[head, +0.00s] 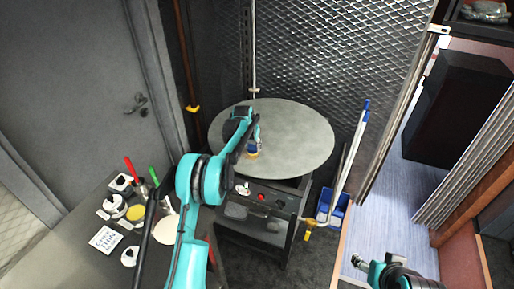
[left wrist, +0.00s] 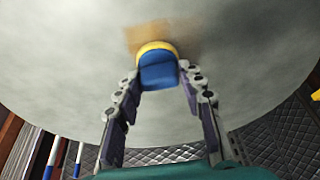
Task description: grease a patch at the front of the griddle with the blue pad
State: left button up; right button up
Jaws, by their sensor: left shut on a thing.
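The griddle (head: 290,130) is a round grey plate on a dark stand. The blue pad (head: 252,148) has a yellow edge and is at the front part of the griddle; it also shows in the left wrist view (left wrist: 158,72). My left gripper (left wrist: 160,80) is shut on the blue pad, one finger on each side. The pad's yellow edge appears to be against the plate. A light brown patch (left wrist: 160,33) lies on the griddle beside the yellow edge. Part of my right arm shows at the lower right of the head view; its fingers are not clear.
The griddle stand has a front panel with a red knob (head: 262,197). A side table at the left holds white containers, a yellow round item (head: 135,212) and red and green handles. A blue bin (head: 330,211) with long poles stands right of the griddle.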

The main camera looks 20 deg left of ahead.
pick_arm(q)
jog(key=shift+w+a+f, duration=0.1)
jog(key=shift+w+a, duration=0.05)
jog(key=shift+a, duration=2.1)
jog(key=shift+w+a, duration=0.15)
jog(key=shift+a, duration=2.05)
jog(key=shift+w+p, duration=0.45)
jog(key=shift+w, duration=0.3)
jog(key=shift+s+d+b, duration=0.15)
jog(key=shift+d+b, duration=0.1)
jog(key=shift+d, duration=1.25)
jog(key=shift+s+d+b, duration=0.1)
jog(key=shift+d+b, duration=0.15)
jog(key=shift+d, duration=1.2)
jog(key=shift+s+d, duration=0.15)
jog(key=shift+d, duration=1.4)
jog(key=shift+s+d, duration=0.1)
jog(key=shift+d, duration=1.45)
notch_tip(320, 180, up, 6)
jog(key=p, duration=0.3)
